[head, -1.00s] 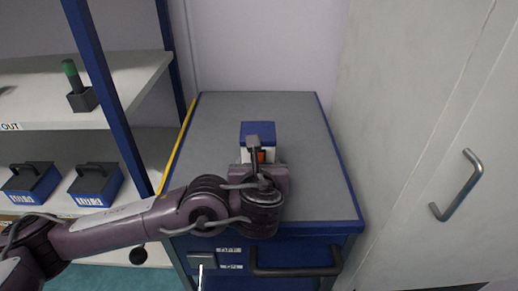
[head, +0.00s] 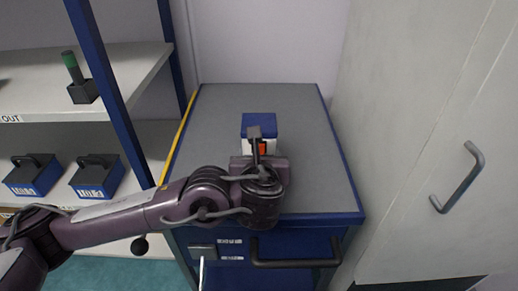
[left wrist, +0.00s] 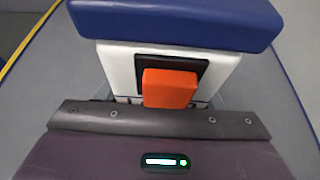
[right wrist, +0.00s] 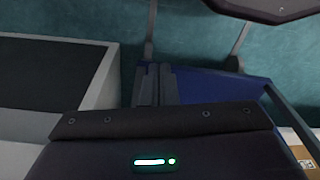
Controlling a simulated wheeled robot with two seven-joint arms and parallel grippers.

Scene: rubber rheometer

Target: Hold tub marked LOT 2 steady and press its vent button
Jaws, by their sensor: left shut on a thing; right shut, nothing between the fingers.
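The tub (head: 258,122) has a white body, a blue lid and an orange vent button on its near side. It stands upright on the grey top of a blue cabinet. No LOT 2 marking is legible. My left gripper (head: 262,162) is shut on the tub's body from the near side. In the left wrist view the orange button (left wrist: 170,88) stands out from a dark panel below the blue lid (left wrist: 175,22), just ahead of the gripper's palm. My right gripper (right wrist: 155,85) is shut and empty, away from the tub, and shows only in its own wrist view.
The cabinet top (head: 220,115) is clear around the tub. A shelf rack (head: 130,75) on the left holds two blue boxes with handles and a green-topped item (head: 73,72). A pale door with a metal handle (head: 460,178) stands at the right.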

